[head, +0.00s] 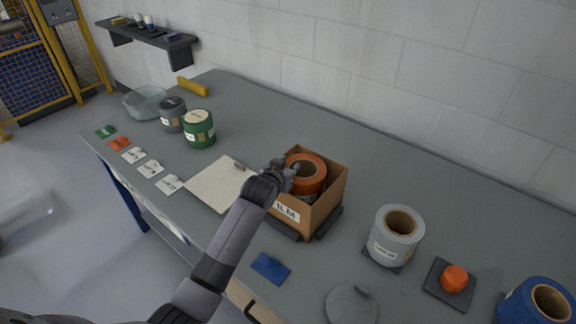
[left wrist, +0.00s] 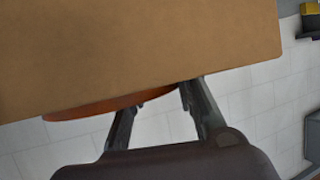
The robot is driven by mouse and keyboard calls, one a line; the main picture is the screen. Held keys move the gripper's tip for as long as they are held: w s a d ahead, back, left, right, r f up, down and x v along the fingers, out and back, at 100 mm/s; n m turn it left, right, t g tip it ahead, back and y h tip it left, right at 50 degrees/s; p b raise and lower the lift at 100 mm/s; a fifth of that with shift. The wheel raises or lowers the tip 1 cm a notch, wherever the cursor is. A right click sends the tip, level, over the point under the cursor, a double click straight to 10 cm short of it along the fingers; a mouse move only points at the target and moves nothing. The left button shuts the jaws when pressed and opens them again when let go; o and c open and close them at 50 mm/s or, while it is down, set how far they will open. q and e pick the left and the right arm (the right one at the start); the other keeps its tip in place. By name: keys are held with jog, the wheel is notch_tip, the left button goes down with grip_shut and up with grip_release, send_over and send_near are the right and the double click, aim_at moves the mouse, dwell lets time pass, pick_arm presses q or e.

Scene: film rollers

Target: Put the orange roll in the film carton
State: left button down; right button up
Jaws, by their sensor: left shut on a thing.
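The orange roll (head: 309,166) is at the mouth of the film carton (head: 320,212), a brown open box with a "FILM" label. Its upper part shows above the rim, and the carton's walls hide the lower part. My left gripper (head: 287,176) is shut on the roll's left side, at the carton's near-left edge. In the left wrist view the carton's wall (left wrist: 140,50) fills the top, with a strip of the roll (left wrist: 88,109) past its edge, by the fingers (left wrist: 160,98). I cannot tell if the roll rests on anything. My right gripper is not in view.
A grey-white roll (head: 395,237), a small orange piece (head: 455,278) on a dark pad and a blue roll (head: 536,303) stand at right. Green (head: 199,129) and dark grey (head: 172,114) rolls stand back left. A pale board (head: 215,186) lies left of the carton. The bench behind is clear.

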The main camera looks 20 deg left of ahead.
pick_arm(q)
jog(key=shift+r, duration=0.15)
jog(key=c, duration=1.8)
grip_release()
jog(key=shift+f, duration=0.25)
jog(key=o, duration=0.5)
jog(key=shift+r, duration=0.1)
jog(key=shift+r, duration=0.3)
jog(key=v, duration=1.2)
jog(key=shift+r+b, duration=0.25)
jog(key=shift+b, duration=0.15)
